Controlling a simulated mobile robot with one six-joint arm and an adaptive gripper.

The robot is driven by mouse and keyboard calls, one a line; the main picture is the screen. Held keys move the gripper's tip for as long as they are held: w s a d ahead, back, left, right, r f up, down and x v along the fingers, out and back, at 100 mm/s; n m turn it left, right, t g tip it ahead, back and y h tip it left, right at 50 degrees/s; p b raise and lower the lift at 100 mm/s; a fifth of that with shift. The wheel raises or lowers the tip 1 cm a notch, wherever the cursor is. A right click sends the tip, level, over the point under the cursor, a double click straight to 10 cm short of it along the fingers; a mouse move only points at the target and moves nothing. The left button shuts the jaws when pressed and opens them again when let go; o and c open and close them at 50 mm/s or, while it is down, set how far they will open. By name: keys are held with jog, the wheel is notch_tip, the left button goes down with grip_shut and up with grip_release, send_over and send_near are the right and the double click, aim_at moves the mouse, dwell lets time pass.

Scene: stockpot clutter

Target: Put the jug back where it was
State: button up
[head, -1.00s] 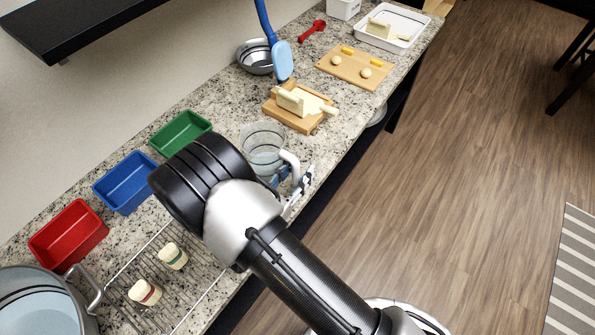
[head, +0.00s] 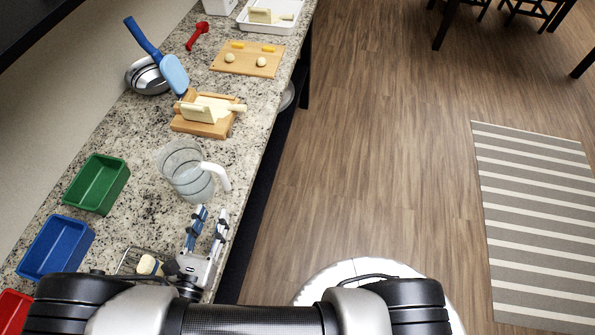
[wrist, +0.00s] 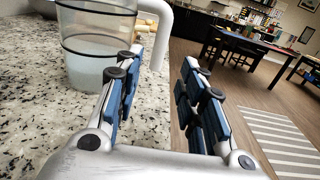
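The clear jug (head: 184,170) with a white handle stands upright on the granite counter, near its front edge. Its handle points toward the counter's front edge. It holds some liquid, as the wrist view shows (wrist: 93,62). My gripper (head: 212,211) is open and empty, just on the near side of the jug and apart from it. In the wrist view my gripper's blue-padded fingers (wrist: 158,85) are spread, with the jug's body to the left and its handle ahead near the left finger.
Green (head: 98,184) and blue (head: 56,246) bins line the wall side. Beyond the jug are a wooden board with pale blocks (head: 200,129), a steel bowl with a blue-handled tool (head: 147,75), and a cutting board (head: 246,62). A wire rack (head: 128,262) is partly hidden by my arm.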

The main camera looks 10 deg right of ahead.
jog(key=w+d+r+m+g+h, duration=0.1)
jog(key=d+r+m+g+h, duration=0.2)
jog(key=d+r+m+g, duration=0.55)
jog(key=w+d+r+m+g+h, duration=0.2)
jog(key=d+r+m+g, duration=0.3)
jog(key=d, duration=0.6)
jog(key=s+d+r+m+t+y, duration=0.1)
jog(key=s+d+r+m+y, duration=0.8)
jog(key=m, duration=0.9)
notch_tip(320, 180, up, 3)
jog(key=shift+s+d+r+y, duration=0.2)
jog(key=shift+s+y, duration=0.9)
jog(key=shift+s, duration=0.1)
